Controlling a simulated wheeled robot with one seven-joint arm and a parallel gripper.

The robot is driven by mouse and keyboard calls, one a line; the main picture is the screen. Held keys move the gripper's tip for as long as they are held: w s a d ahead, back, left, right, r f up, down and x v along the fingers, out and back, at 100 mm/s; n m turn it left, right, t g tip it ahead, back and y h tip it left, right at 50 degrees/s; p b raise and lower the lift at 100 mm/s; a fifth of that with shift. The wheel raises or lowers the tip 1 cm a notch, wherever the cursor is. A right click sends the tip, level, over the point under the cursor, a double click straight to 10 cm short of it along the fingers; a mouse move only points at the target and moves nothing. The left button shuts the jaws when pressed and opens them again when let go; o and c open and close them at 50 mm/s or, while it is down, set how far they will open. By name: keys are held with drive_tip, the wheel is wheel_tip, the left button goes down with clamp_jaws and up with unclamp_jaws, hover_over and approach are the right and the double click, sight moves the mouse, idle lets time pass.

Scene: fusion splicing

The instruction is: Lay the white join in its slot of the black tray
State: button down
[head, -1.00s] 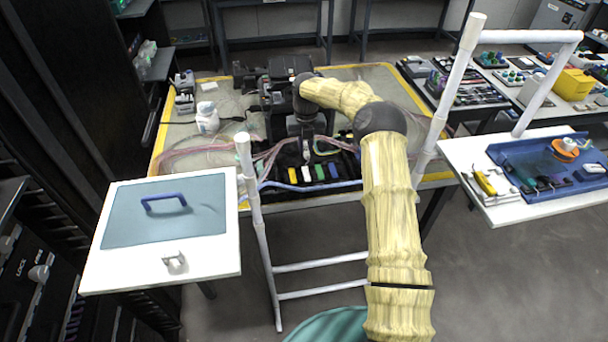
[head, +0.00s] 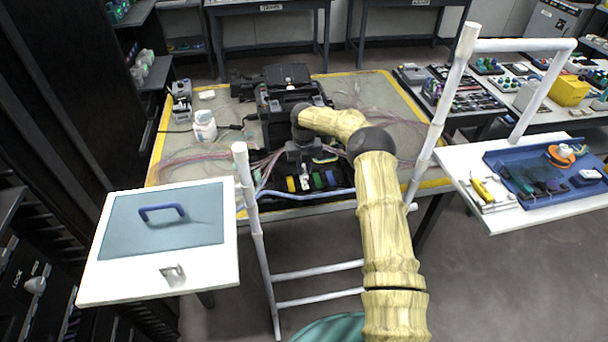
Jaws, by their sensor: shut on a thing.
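The black tray (head: 274,190) lies at the front edge of the yellow-edged table. A row of coloured pieces sits in it: a yellow piece (head: 291,184), a green piece (head: 317,180) and a blue piece (head: 330,178). My gripper (head: 304,168) points down over the tray and is shut on the small white join (head: 305,183). The join shows below the fingers, between the yellow and green pieces. The fingers are small and dark here. I cannot tell whether the join touches the slot floor or hangs just above it.
A black machine (head: 285,95) stands behind the tray. Thin pink fibres and a pale blue tube (head: 300,196) run around the tray. A white bottle (head: 204,126) stands at the left. White posts (head: 250,200) rise in front. A side table (head: 480,215) holds a blue tray.

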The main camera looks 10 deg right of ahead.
sight(304, 170)
drive_tip(key=shift+f+p, duration=0.4)
drive_tip(key=shift+f, duration=1.5)
drive_tip(key=shift+d, duration=0.1)
drive_tip(key=shift+f, duration=0.15)
drive_tip(key=c, duration=1.4)
unclamp_jaws()
drive_tip(key=shift+r, duration=0.2)
wheel_tip(304, 170, up, 12)
drive_tip(key=shift+b, duration=0.75)
